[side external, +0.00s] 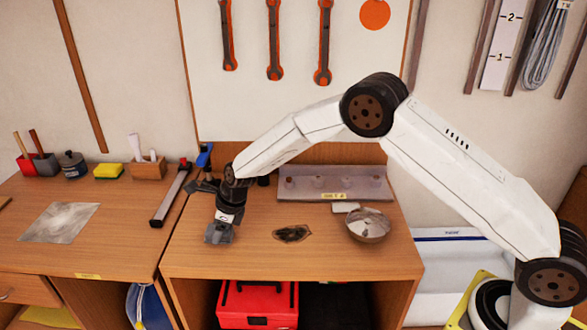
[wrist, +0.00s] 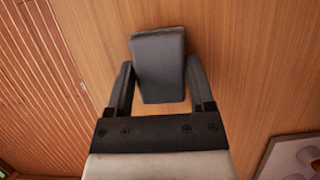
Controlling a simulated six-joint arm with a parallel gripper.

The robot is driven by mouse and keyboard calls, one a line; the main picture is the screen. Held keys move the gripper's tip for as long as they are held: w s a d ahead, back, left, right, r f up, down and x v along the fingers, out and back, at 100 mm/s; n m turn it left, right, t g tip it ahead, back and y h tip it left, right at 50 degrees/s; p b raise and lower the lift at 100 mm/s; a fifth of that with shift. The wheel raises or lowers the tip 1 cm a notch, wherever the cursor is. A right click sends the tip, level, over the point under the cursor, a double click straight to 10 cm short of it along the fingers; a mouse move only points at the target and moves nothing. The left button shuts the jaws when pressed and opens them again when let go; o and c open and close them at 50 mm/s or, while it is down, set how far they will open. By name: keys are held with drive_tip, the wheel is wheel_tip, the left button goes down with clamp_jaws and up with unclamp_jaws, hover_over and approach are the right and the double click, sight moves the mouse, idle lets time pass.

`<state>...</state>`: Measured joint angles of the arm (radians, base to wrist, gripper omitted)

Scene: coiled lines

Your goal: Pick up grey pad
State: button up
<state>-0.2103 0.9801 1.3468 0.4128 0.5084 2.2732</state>
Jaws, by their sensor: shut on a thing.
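The grey pad (wrist: 159,66) is a dark grey block with slightly rounded edges. In the wrist view it sits between the two fingers of my gripper (wrist: 160,85), with a finger against each side. My gripper is shut on it. In the side external view my gripper (side external: 219,230) points down over the left part of the wooden worktop, and the grey pad (side external: 217,237) shows small at its end. I cannot tell whether the pad touches the worktop or hangs just above it.
A dark flat patch (side external: 292,233) and a shiny metal bowl (side external: 368,225) lie to the right. A grey tray (side external: 334,184) stands at the back. A long dark bar (side external: 170,195) lies on the left. The front middle of the worktop is clear.

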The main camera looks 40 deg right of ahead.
drive_tip(key=shift+r, duration=0.35)
wheel_tip(320, 180, up, 2)
drive_tip(key=s+d+r, duration=0.3)
drive_tip(key=s+r, duration=0.6)
drive_tip(key=s, duration=0.4)
drive_tip(key=shift+s+r, duration=0.3)
drive_tip(key=shift+r, duration=0.1)
drive_tip(key=shift+d, duration=0.1)
